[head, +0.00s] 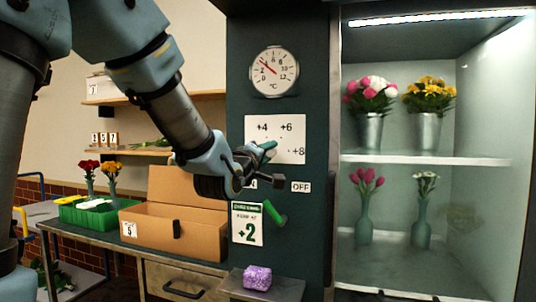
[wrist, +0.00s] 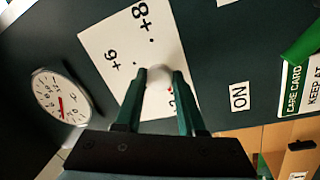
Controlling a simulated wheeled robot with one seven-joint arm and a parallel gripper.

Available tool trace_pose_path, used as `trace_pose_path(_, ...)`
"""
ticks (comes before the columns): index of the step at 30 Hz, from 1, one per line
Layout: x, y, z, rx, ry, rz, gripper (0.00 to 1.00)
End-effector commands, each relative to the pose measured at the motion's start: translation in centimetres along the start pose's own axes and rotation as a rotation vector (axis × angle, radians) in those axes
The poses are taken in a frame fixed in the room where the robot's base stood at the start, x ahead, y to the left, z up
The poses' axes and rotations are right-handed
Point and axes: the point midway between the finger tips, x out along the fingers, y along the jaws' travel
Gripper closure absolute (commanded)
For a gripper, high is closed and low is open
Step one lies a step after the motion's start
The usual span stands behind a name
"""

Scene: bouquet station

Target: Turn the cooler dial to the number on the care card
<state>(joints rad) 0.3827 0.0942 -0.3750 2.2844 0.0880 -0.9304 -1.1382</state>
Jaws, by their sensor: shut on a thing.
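The cooler dial's white plate (head: 290,130) is on the dark panel, with +4, +6 and +8 showing. In the wrist view the plate (wrist: 100,50) looks tilted, and a partly covered number shows between my fingers. My gripper (head: 266,150) is at the plate; in the wrist view its two green fingers are shut on the pale round dial knob (wrist: 158,76). A small red mark shows by the right finger; whether it is the pointer I cannot tell. The care card (head: 247,224) below reads KEEP AT +2; part of it shows in the wrist view (wrist: 298,88).
A round °C gauge (head: 274,71) with a red needle hangs above the plate. A green lever (head: 274,212) sits below, near ON and OFF (head: 301,187) labels. The lit cooler with flower vases is right. An open cardboard box (head: 170,232) and a purple block (head: 257,278) are lower.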

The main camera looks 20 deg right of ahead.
Motion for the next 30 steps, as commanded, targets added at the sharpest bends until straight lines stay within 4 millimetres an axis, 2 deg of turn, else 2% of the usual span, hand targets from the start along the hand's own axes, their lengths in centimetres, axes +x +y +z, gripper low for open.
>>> trace_pose_path(2,0.0,0.1,0.1,0.000,-0.002,0.002,1.00)
trace_pose_path(3,0.0,0.1,0.1,0.000,-0.002,0.002,0.60)
trace_pose_path(10,0.0,0.1,0.0,0.001,-0.001,0.001,0.34)
trace_pose_path(20,-0.3,0.0,0.0,0.002,0.000,0.001,0.32)
trace_pose_path(23,-1.2,0.0,0.0,0.003,0.001,0.002,0.32)
trace_pose_path(30,-5.5,-0.1,0.1,0.004,0.002,0.003,0.32)
